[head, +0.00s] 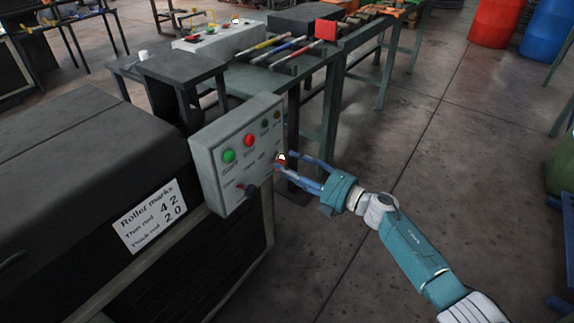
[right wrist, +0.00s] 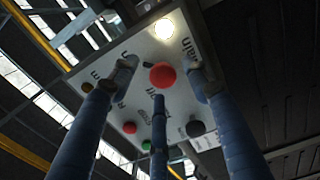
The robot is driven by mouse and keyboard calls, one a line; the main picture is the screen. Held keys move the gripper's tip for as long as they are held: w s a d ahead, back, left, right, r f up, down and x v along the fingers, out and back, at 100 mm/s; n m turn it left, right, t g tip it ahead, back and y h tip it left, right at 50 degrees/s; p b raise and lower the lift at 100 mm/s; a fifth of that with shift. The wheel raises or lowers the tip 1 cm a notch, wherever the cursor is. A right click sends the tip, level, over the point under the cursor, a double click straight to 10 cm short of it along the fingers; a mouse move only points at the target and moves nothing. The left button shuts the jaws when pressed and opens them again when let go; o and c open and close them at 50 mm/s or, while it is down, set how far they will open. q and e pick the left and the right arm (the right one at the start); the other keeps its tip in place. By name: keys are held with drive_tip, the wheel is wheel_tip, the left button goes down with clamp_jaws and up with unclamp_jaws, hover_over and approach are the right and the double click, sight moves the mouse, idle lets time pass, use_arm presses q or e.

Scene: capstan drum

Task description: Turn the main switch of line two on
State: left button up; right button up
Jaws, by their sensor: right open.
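A grey control panel (head: 226,180) stands on the front machine. It carries a green button (head: 229,156), a red button (head: 250,140), small dark buttons and a dark knob (head: 251,190). At its right edge a small lamp (head: 282,157) is lit. My right gripper (head: 287,164) is open at that edge. In the right wrist view its fingers surround a red round knob (right wrist: 162,76), with no clear contact. The word "off" shows beside the knob, and "main" near the lit lamp (right wrist: 163,27). The knob's pointer position cannot be told. My left gripper is out of view.
A plate marked "Roller marks" (head: 151,216) is on the machine's side. A second panel (head: 222,40) with buttons and a lit lamp stands on the bench behind, near coloured-handled tools (head: 277,48). Red (head: 494,22) and blue (head: 547,30) drums stand far right.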

drive_tip(key=v, duration=1)
drive_tip(key=shift+d, duration=0.25)
